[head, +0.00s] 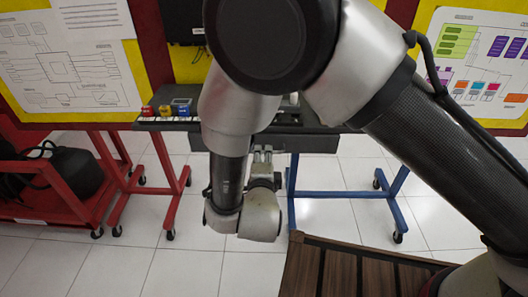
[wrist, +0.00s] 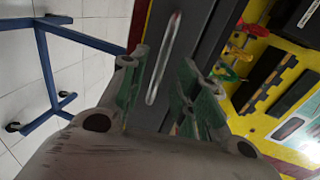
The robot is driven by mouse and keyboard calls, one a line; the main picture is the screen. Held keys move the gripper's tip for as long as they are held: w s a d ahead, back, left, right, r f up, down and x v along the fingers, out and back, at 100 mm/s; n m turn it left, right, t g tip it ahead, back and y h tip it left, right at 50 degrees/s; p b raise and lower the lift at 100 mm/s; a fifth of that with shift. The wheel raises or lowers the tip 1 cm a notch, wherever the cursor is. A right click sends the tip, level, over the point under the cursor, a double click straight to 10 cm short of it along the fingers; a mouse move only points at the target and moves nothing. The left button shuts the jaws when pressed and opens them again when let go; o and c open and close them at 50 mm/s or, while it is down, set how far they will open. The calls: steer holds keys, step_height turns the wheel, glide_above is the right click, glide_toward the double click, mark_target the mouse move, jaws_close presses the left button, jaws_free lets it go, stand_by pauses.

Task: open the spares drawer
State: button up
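The drawer (wrist: 190,28) shows in the wrist view as a dark grey front with a long silver bar handle (wrist: 164,55), which runs slantwise up the picture. My gripper (wrist: 159,66) is open, with one finger on each side of the handle's line. I cannot tell whether the fingers touch the handle. In the head view my gripper (head: 262,154) is in front of the dark bench's drawer front (head: 315,142); my arm hides much of it and the handle. The drawer looks shut, though this is partly hidden.
A red cart (head: 60,205) with a black item is at left. A slatted brown surface (head: 345,270) is at the front. Tiled floor between is clear.

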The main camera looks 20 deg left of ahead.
mark_target(263, 152)
steer(key=shift+x, duration=1.95)
jaws_close()
